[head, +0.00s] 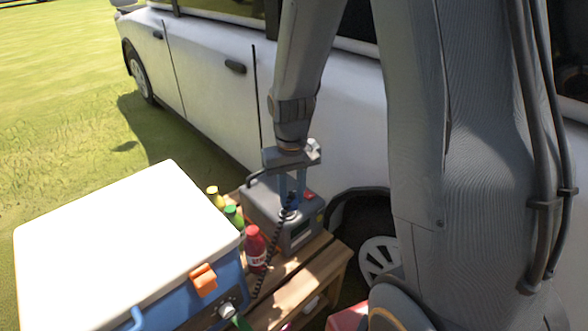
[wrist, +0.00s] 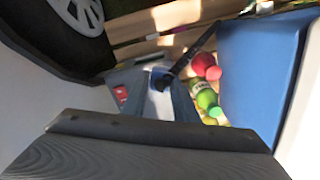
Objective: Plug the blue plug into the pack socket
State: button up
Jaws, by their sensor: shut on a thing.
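The grey pack (head: 298,236) stands on the wooden bench, with a red part and a black carry handle. My gripper (head: 291,190) points down over the pack. It is shut on the blue plug (head: 290,201), which is small and partly hidden by the fingers. A coiled black cable runs down from the plug past the pack's front. In the wrist view the blue plug (wrist: 160,77) sits at the fingertips, with its dark cable leading up and right. The pack (wrist: 122,78) is partly behind the gripper. I cannot make out the socket, or whether the plug touches it.
A blue cooler (head: 190,308) with a white lid stands left of the pack. A red bottle (head: 256,250), a green bottle (head: 233,217) and a yellow-topped bottle (head: 215,197) stand between them. The white car (head: 205,65) is close behind. The slatted bench (head: 300,283) has bare boards in front.

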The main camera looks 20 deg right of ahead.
dwell(0.4)
jog(key=w+r+m+p, duration=0.1)
jog(key=m+p, duration=0.1)
jog(key=p, duration=0.1)
jog(key=m+p, duration=0.4)
jog(key=p, duration=0.1)
jog(key=w+m+p, duration=0.1)
jog(key=m+p, duration=0.2)
jog(key=p, duration=0.2)
jog(key=w+m+p, duration=0.1)
jog(key=m+p, duration=0.3)
jog(key=p, duration=0.1)
jog(key=shift+w+m, duration=0.25)
jog(key=shift+m, duration=0.05)
jog(key=shift+f, duration=0.1)
